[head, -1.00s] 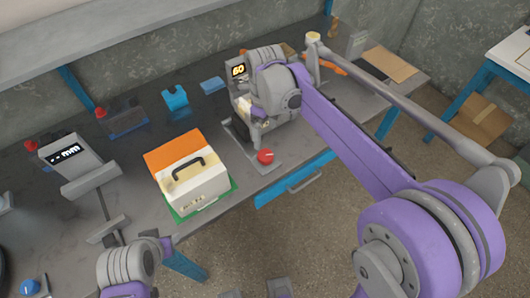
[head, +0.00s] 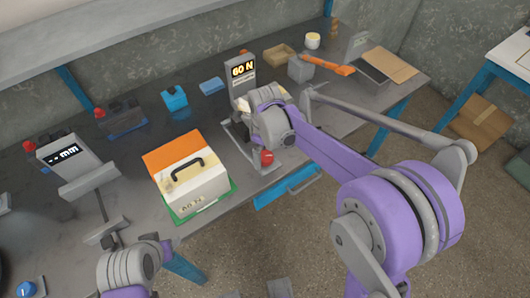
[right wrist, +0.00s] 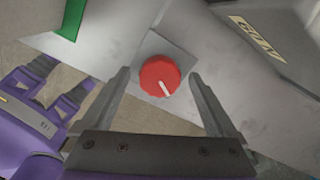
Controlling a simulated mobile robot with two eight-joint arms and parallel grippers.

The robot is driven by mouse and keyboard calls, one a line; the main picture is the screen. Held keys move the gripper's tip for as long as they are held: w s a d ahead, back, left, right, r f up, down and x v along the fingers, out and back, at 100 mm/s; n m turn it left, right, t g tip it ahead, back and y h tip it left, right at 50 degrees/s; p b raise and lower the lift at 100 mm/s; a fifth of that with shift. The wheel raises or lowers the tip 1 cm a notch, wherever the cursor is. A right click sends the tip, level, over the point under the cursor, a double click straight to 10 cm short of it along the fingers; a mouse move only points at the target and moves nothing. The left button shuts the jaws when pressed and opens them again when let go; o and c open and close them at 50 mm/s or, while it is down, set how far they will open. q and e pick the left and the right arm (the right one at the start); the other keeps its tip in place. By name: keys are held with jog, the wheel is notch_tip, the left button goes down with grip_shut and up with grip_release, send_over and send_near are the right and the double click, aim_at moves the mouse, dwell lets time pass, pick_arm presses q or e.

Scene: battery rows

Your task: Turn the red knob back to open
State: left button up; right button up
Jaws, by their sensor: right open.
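The red knob (head: 267,157) sits at the front end of a grey fixture near the table's front edge, partly covered by my right wrist in the head view. In the right wrist view the red knob (right wrist: 160,76) shows whole, with a white mark pointing to the lower right. My right gripper (right wrist: 162,78) is open, with one finger on each side of the knob in that view; I cannot tell whether they touch it.
A white case with an orange lid (head: 188,175) stands on a green mat left of the fixture. A second display device (head: 70,156) is further left. A blue drawer (head: 290,184) sticks out below the front edge. An orange tool (head: 328,65) lies behind my right arm.

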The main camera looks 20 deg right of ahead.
jog(key=c, duration=1.4)
jog(key=shift+n, duration=0.4)
